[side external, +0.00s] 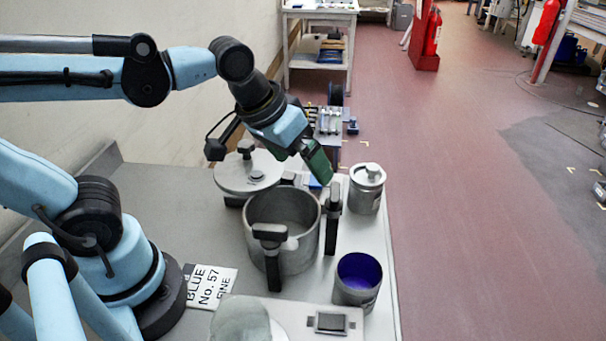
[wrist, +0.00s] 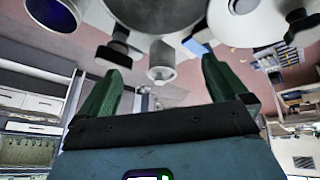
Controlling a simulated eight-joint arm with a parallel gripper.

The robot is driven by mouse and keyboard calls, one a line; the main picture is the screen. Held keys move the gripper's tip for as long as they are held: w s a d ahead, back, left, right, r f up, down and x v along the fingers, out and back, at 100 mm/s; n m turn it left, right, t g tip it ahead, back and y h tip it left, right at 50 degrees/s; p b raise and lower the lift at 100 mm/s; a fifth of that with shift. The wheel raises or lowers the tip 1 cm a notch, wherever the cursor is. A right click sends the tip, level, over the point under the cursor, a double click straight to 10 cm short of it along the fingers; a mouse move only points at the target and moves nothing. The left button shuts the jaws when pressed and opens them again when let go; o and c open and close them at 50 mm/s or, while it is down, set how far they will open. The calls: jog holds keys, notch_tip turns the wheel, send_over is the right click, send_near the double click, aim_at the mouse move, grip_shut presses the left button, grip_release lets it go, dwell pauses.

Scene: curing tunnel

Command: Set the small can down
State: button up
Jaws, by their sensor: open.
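A small grey can (side external: 367,190) with a knobbed lid stands upright on the grey bench, right of a large metal pot (side external: 283,250). In the wrist view the can (wrist: 161,58) appears between my two green fingers, below the pot (wrist: 150,14). My gripper (side external: 317,165) is tilted downward above the pot's back right rim, with a visible gap between it and the can in the side view. My gripper (wrist: 160,66) is open and holds nothing. One finger largely hides the other in the side view.
An open can with blue inside (side external: 358,279) stands at the front right, near the bench edge. A round lid (side external: 249,172) lies behind the pot. Dark upright handles (side external: 333,218) flank the pot. A "BLUE No. 57" card (side external: 211,287) lies at left.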

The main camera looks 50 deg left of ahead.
jog(key=shift+m+t+y, duration=0.4)
jog(key=shift+m+t, duration=0.2)
jog(key=shift+t, duration=0.3)
jog(key=a, duration=0.1)
jog(key=a+f, duration=0.1)
jog(key=a, duration=0.1)
jog(key=s+a+f, duration=0.1)
jog(key=shift+a+f, duration=0.1)
jog(key=shift+a, duration=0.25)
